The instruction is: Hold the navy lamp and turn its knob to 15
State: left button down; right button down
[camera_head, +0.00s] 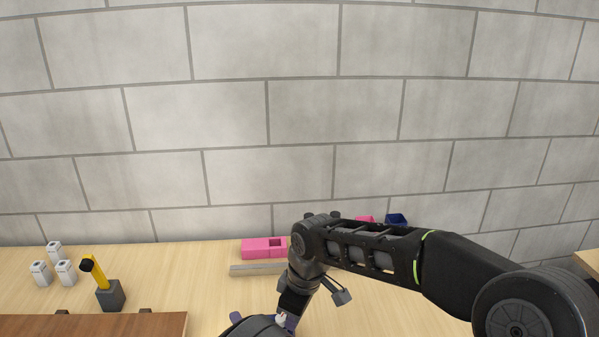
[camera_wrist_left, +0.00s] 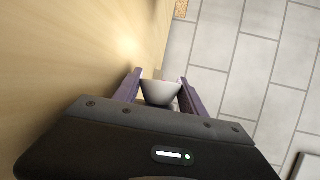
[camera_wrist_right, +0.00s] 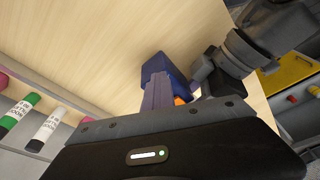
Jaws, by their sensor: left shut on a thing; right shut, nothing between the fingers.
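The navy lamp (camera_wrist_right: 156,66) shows as a dark blue block in the right wrist view, with a small orange part (camera_wrist_right: 180,100) beside it. My left gripper (camera_wrist_left: 160,88) is shut on a pale cup-shaped part (camera_wrist_left: 160,93), which seems to belong to the lamp. My right gripper (camera_wrist_right: 157,92) is shut and empty, its fingers overlapping the navy block; I cannot tell if they touch. In the head view my right gripper (camera_head: 283,318) is at the bottom edge, and the lamp is mostly hidden. No number on the knob can be read.
A yellow-and-black item on a dark block (camera_head: 110,295) and several white containers (camera_head: 65,272) stand at the left. A brown board (camera_head: 95,325) lies in front. A pink block (camera_head: 258,248) and grey bar (camera_head: 255,269) are behind my right arm. A blue bin (camera_head: 396,219) is farther back.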

jog(key=shift+s+a+r, duration=0.1)
jog(key=shift+s+a, duration=0.15)
jog(key=shift+a, duration=0.2)
jog(key=shift+s+d, duration=0.2)
jog(key=shift+d, duration=0.1)
dwell(0.3)
jog(key=shift+w+r, duration=0.1)
jog(key=shift+r, duration=2.9)
jog(key=shift+d, duration=0.1)
jog(key=shift+w+d+r, duration=0.2)
jog(key=shift+w+r, duration=0.45)
jog(key=shift+w, duration=0.3)
